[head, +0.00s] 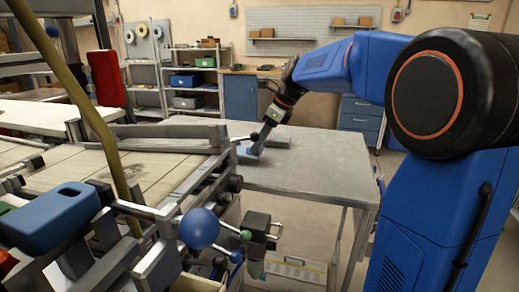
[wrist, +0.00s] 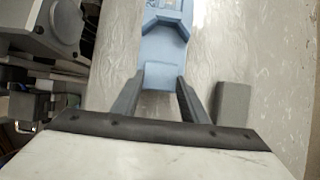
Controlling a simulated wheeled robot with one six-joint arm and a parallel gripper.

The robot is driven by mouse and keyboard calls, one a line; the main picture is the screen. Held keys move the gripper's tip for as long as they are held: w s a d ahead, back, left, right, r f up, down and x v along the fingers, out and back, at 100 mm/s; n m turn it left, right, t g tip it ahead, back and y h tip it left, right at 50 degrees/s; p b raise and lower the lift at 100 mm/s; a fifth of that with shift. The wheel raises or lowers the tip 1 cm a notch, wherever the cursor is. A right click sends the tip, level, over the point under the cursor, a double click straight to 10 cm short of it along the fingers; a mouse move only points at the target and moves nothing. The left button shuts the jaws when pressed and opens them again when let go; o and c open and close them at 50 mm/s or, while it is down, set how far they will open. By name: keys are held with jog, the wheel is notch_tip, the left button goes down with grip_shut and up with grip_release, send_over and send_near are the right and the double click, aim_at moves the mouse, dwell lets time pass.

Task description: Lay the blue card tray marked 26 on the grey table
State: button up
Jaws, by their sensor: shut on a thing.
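The blue card tray (wrist: 165,72) is light blue with a stepped, angular shape. In the wrist view it runs from between my fingers up past the top edge, where part of a marking is cut off and I cannot read it fully. In the head view the tray (head: 246,152) is small, at the left part of the grey table (head: 315,170). My gripper (head: 260,141) points down there, shut on the tray's near end; its two dark fingers (wrist: 157,92) flank it in the wrist view. I cannot tell whether the tray touches the tabletop.
A grey block (wrist: 233,104) lies on the table just right of the fingers in the wrist view. Machinery with a conveyor bed (head: 140,165) borders the table's left side. The table's front and right are clear. Shelves (head: 190,80) stand behind.

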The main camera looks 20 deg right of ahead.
aim_at(261, 147)
jog(key=shift+f, duration=1.35)
jog(key=shift+f, duration=0.15)
jog(key=o, duration=1.2)
jog(key=v, duration=1.2)
